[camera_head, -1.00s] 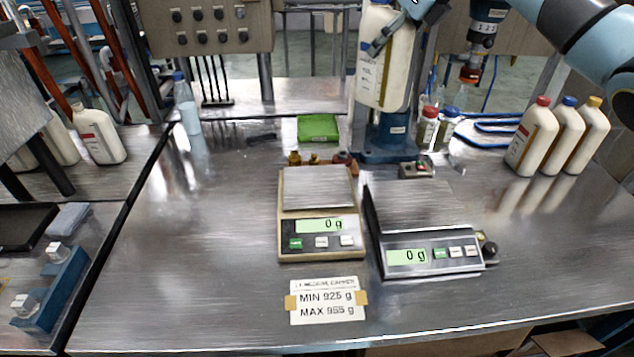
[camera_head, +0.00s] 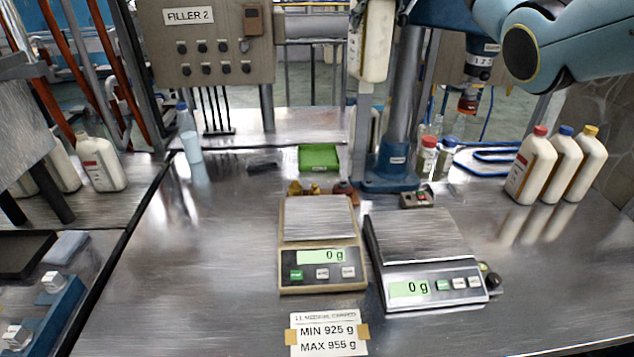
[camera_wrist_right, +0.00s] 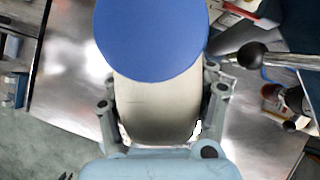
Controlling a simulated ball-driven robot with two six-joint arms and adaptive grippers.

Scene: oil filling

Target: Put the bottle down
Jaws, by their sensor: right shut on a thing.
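A cream bottle (camera_head: 373,45) hangs upright at the top of the head view, above the back of the bench, with its top cut off by the frame. In the right wrist view its round blue cap (camera_wrist_right: 151,38) fills the upper middle, with the cream body (camera_wrist_right: 155,108) below. My right gripper (camera_wrist_right: 160,98) is shut on this bottle, one finger on each side. In the head view the gripper is mostly cut off at the top edge. My left gripper is not in view.
Two scales, beige (camera_head: 323,279) and grey (camera_head: 432,298), both read 0 g. Three capped bottles (camera_head: 532,168) stand at the right. A blue-based post (camera_head: 389,181), small jars (camera_head: 425,157) and a green tray (camera_head: 319,158) are at the back.

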